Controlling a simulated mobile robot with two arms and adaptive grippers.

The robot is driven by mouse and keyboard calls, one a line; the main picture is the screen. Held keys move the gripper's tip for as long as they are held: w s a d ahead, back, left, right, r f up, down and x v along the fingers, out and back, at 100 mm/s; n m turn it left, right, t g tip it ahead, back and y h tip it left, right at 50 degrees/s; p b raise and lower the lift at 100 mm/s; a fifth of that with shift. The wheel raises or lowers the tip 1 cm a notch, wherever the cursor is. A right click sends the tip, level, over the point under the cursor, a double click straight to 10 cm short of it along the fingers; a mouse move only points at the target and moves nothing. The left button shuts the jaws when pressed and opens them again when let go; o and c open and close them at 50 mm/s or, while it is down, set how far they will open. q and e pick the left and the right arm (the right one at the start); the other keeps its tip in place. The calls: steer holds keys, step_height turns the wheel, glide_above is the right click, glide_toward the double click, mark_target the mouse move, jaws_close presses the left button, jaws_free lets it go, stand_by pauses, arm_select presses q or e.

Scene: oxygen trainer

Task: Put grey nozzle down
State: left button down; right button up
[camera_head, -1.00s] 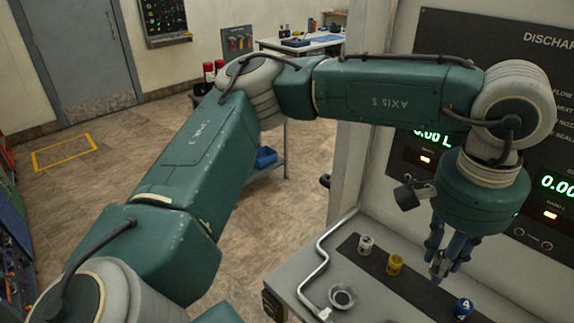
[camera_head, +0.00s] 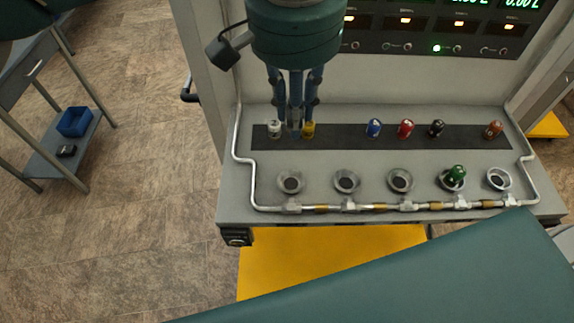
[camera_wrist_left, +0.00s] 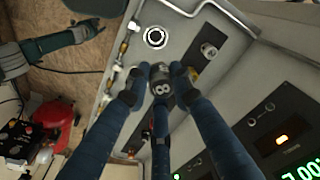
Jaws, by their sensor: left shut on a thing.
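My left gripper (camera_head: 294,132) points down at the left part of the dark strip on the console. Its fingers are shut on the grey nozzle (camera_wrist_left: 160,88), which bears an "8" in the left wrist view. In the head view the fingers hide the nozzle. Whether it touches the strip I cannot tell. A white nozzle (camera_head: 275,129) stands just left of the fingers and a yellow nozzle (camera_head: 309,130) just right. In the wrist view the white nozzle (camera_wrist_left: 208,50) is clear and a finger partly covers the yellow one (camera_wrist_left: 193,73). My right gripper is not seen.
The dark strip (camera_head: 342,137) also bears blue (camera_head: 374,128), red (camera_head: 405,128), black (camera_head: 436,128) and orange-brown (camera_head: 494,130) nozzles. Several round sockets (camera_head: 347,181) line the front; a green nozzle (camera_head: 456,174) sits in one. A pipe (camera_head: 235,148) frames the console. The strip between yellow and blue is bare.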

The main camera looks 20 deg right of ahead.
arm_select(q)
steer(key=f+p, duration=0.2)
steer(key=f, duration=0.9)
steer(key=shift+a, duration=0.2)
step_height(320, 180, down, 3)
steer(key=shift+f+p, duration=0.15)
steer(key=shift+p, duration=0.55)
steer(key=shift+f, duration=0.45)
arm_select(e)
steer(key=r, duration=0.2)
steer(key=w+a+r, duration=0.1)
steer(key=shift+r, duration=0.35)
arm_select(q)
steer(key=shift+f+b, duration=0.6)
steer(key=shift+b, duration=0.45)
steer(key=c, duration=1.8)
jaws_free()
steer(key=o, duration=0.3)
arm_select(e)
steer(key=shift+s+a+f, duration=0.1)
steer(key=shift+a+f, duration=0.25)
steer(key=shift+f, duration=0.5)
arm_select(q)
steer(key=shift+r, duration=0.1)
